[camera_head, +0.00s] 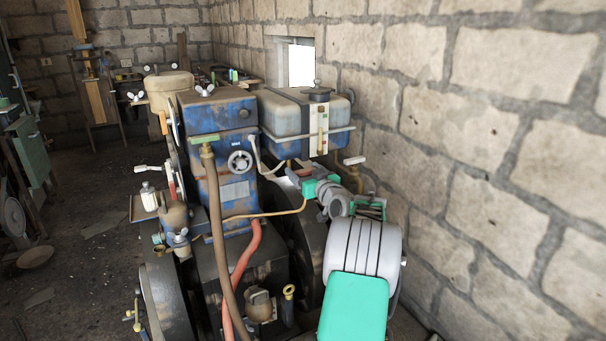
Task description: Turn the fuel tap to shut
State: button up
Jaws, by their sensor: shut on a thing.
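My gripper (305,182) is at the end of my green and white arm, just below the fuel tank (286,117). Its jaws are shut on a small part under the tank, with a bit of red and white showing beside them. This is where the fuel tap sits, but the jaws and wrist cover most of it, so I cannot tell its handle angle. A thin copper-coloured fuel pipe (262,215) curves from beside the gripper to the left across the engine. The tank is pale and blue with a dark cap and a sight gauge (322,135) on its front.
The blue engine block (230,140) with a small handwheel (240,161) stands left of the gripper. A brown hose (216,240) and a red hose (238,285) run down in front. A white-handled lever (354,160) is right of the tank, near the stone wall (480,150).

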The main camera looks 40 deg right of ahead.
jog(key=o, duration=1.4)
jog(key=shift+c, duration=0.2)
jog(key=shift+s, duration=0.1)
jog(key=shift+s+a+f, duration=0.1)
jog(key=shift+s+a, duration=0.05)
jog(key=shift+s, duration=0.2)
jog(key=b+v, duration=0.2)
jog(key=v, duration=0.5)
